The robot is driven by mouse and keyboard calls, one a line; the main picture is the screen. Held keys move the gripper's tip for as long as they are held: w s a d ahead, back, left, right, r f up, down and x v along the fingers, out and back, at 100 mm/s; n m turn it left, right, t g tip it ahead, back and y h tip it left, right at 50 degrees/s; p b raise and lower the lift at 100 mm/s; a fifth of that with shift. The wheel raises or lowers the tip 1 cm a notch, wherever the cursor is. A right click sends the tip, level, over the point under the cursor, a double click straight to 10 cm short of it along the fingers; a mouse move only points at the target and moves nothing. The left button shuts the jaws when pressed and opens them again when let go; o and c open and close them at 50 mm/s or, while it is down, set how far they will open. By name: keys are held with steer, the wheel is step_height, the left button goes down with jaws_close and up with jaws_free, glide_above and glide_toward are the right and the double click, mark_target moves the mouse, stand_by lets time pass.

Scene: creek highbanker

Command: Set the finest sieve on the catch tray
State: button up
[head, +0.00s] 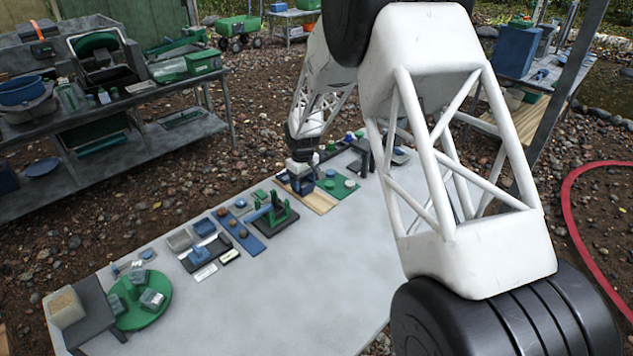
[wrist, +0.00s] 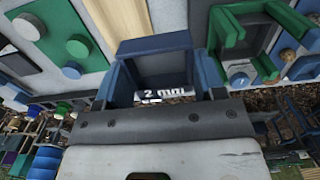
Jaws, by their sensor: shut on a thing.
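My gripper (head: 301,172) is over the far part of the pale table, beside a wooden board. It is shut on a square blue sieve (wrist: 153,47), which fills the middle of the wrist view. The sieve's white label (wrist: 165,94) reads "2 mm". In the head view the sieve shows as a small dark blue block (head: 302,186) under my gripper. Whether it touches the board below is hard to tell. I cannot tell for sure which thing is the catch tray; a small grey tray (head: 180,240) stands farther left among other pieces.
A green stand (head: 281,212) is just left of the gripper; its bracket shows in the wrist view (wrist: 240,38). The wooden board (head: 318,203) and a green mat with round pieces (head: 347,191) are close by. A green round tray (head: 140,300) is at front left. The table's middle is clear.

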steer(key=s+a+r, duration=0.4)
steer(key=s+a, duration=0.1)
steer(key=a, duration=0.5)
steer(key=shift+s, duration=0.35)
steer(key=shift+a+f, duration=0.1)
steer(key=shift+f, duration=2.1)
steer(key=shift+f, duration=2.05)
stand_by(1.4)
steer(key=o, duration=0.9)
steer(key=shift+o, duration=0.2)
steer(key=shift+r, duration=0.1)
